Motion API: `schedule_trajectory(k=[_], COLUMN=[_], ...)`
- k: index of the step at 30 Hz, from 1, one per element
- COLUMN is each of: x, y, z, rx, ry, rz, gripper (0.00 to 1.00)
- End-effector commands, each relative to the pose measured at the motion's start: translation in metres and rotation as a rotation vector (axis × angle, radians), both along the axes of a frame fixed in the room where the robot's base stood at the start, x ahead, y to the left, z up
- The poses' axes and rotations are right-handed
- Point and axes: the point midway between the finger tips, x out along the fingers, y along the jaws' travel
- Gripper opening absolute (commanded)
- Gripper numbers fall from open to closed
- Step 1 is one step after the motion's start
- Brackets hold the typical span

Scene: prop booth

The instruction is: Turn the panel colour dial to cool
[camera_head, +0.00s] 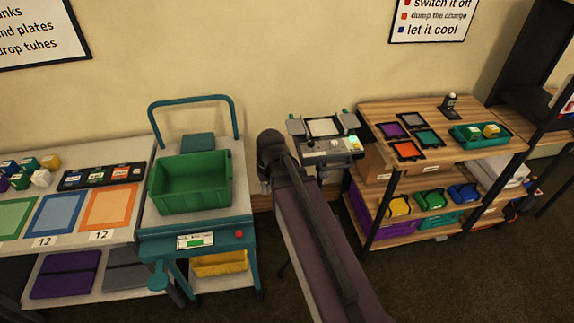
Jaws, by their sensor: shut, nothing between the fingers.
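A small control unit (330,147) stands at the back centre, between the green-bin cart and the wooden shelf. It has a pale square panel (323,127) on top and a front strip with small controls and a lit green spot (354,142). I cannot tell which small control is the colour dial, or where it points. My arm reaches up from the bottom centre and its dark joint stands just left of the unit. My gripper's fingers do not show.
A teal cart with a green bin (190,183) stands left of my arm. A wooden shelf (440,158) with coloured trays is on the right. A table (138,210) with coloured mats is at far left. Floor (450,280) is clear at lower right.

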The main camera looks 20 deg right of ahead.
Motion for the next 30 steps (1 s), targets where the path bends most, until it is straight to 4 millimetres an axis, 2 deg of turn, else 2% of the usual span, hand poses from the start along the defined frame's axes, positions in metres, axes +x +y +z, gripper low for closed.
schedule_trajectory(k=[1, 7, 20, 26, 30], x=[-0.012, -0.034, -0.040, -0.040, -0.040], y=[0.011, 0.031, 0.036, 0.036, 0.036], z=[0.000, -0.001, -0.001, -0.001, -0.001], rx=[-0.021, -0.082, -0.103, -0.102, -0.102], ry=[0.013, 0.043, 0.052, 0.052, 0.052], rz=[0.012, 0.035, 0.040, 0.040, 0.040], gripper=[0.00, 0.00, 0.00, 0.56, 0.57])
